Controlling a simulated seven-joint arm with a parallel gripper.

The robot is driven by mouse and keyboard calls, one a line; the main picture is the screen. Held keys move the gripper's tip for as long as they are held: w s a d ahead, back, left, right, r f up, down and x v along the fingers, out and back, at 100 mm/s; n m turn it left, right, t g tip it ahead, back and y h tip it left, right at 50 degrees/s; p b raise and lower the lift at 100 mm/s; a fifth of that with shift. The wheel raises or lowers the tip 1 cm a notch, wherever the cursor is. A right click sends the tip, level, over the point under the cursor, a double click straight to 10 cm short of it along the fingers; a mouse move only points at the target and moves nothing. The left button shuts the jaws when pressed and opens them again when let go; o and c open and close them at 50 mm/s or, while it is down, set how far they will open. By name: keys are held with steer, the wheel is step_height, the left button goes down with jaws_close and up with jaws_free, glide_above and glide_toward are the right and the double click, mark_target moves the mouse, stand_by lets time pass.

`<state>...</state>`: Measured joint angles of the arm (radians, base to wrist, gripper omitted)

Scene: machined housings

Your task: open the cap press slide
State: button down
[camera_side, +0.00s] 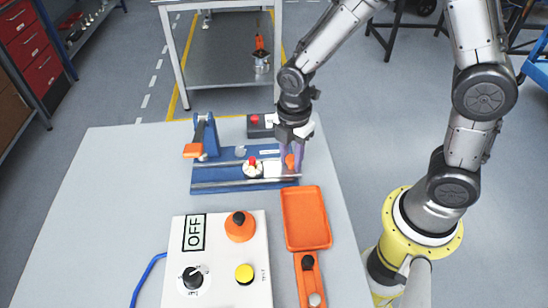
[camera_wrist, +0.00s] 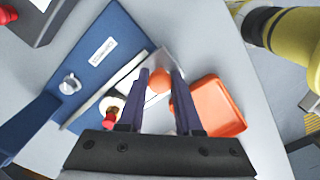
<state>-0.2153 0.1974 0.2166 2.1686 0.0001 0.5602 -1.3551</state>
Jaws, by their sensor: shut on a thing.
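The blue cap press (camera_side: 235,155) stands at the back of the table, with an orange-handled lever (camera_side: 193,151) at its left. Its pale slide (camera_side: 273,170) lies near the right end of the rails, with a round white part with a red top (camera_side: 252,168) at its left side. My gripper (camera_side: 291,156) is at the right end of the press, pointing down, with its fingers shut around the slide's orange knob (camera_wrist: 160,84). In the wrist view the fingers (camera_wrist: 160,76) stand on both sides of the knob. The fingers partly hide the slide.
An orange tray (camera_side: 306,218) lies in front of the press's right end. A white control box (camera_side: 215,275) marked OFF stands in front. A dark box with a red button (camera_side: 260,126) is behind the press. The table's left side is clear.

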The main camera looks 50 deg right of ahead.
steer(key=c, duration=0.6)
jaws_free()
step_height(320, 180, up, 14)
steer(key=shift+f, duration=0.1)
steer(key=shift+d, duration=0.1)
steer(key=s+d+r+m+t, duration=0.1)
steer(key=s+d+m+t, duration=0.1)
steer(key=s+m, duration=0.2)
steer(key=s+d+r+m+t, duration=0.1)
steer(key=s+d+r+m, duration=0.1)
steer(key=s+m, duration=0.3)
steer(key=s+d+r+m+t, duration=0.1)
steer(key=s+d+m+t, duration=0.1)
steer(key=s+m, duration=0.3)
steer(key=shift+s+d+r+m+t, duration=0.1)
steer(key=shift+d+r+m+t, duration=0.05)
steer(key=shift+m, duration=0.85)
steer(key=shift+s+d+r+m+t, duration=0.1)
steer(key=shift+r+m+t, duration=0.05)
steer(key=shift+m, duration=0.85)
